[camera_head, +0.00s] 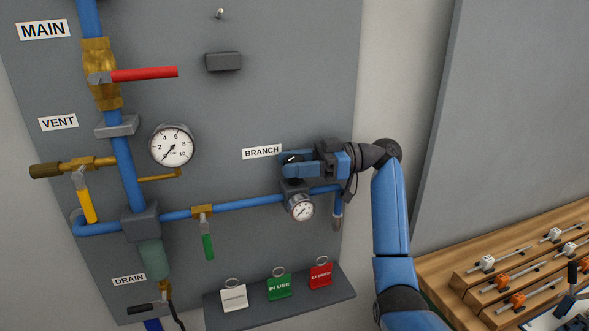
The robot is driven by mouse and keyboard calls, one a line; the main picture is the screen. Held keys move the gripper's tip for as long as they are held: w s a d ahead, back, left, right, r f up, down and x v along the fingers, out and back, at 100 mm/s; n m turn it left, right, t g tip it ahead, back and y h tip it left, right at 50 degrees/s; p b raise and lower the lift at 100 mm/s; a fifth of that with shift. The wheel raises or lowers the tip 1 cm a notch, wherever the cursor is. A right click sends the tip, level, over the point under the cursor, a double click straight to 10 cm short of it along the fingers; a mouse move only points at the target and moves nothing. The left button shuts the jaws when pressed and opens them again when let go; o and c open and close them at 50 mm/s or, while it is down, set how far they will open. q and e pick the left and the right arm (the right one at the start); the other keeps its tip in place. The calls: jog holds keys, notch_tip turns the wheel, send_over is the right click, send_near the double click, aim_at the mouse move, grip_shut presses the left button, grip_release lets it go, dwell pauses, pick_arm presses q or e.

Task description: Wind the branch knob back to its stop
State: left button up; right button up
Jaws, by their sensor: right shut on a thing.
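The branch knob (291,158) is a small dark knob with a white mark, just right of the BRANCH label (262,152). My right gripper (296,166) reaches in from the right and is shut on the knob, hiding much of it. A small round gauge (301,207) hangs below the knob on the blue branch pipe (250,203). Where the knob's stop lies cannot be told. My left gripper is not in view.
A red-handled main valve (145,73), a larger gauge (171,146) and a yellow lever (87,206) are at the left. A green lever (208,246) hangs below the branch pipe. Tags stand on a ledge (295,303). A wooden rack (462,276) is lower right.

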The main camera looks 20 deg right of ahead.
dwell(0.5)
jog(key=o, duration=0.9)
jog(key=shift+o, duration=0.2)
jog(key=d+b, duration=0.2)
jog(key=d, duration=0.8)
jog(key=shift+s+d, duration=0.25)
jog(key=shift+d, duration=0.15)
